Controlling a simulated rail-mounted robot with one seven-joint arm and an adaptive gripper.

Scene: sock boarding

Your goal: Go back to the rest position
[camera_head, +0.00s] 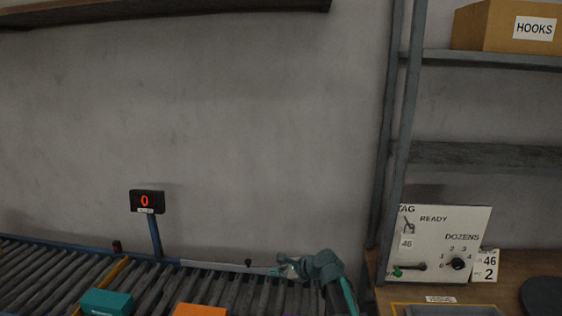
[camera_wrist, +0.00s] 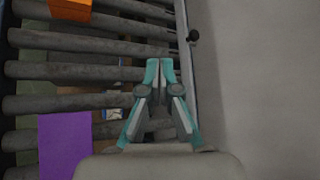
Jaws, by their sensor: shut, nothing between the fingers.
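My gripper (camera_wrist: 160,64) is teal and grey. In the wrist view its fingertips are together over the dark rollers of the conveyor (camera_wrist: 85,72), with nothing between them. In the head view my gripper (camera_head: 284,271) is low in the picture, right of centre, at the conveyor's far rail, with part of my teal arm at its right. Whether it touches the rail cannot be told.
A teal box (camera_head: 107,302) and an orange box (camera_head: 200,310) are on the conveyor. A purple item (camera_wrist: 66,145) shows in the wrist view. A counter (camera_head: 147,201) reads 0. At right are a shelf with a HOOKS box (camera_head: 506,26) and a dial panel (camera_head: 440,243) on a wooden bench.

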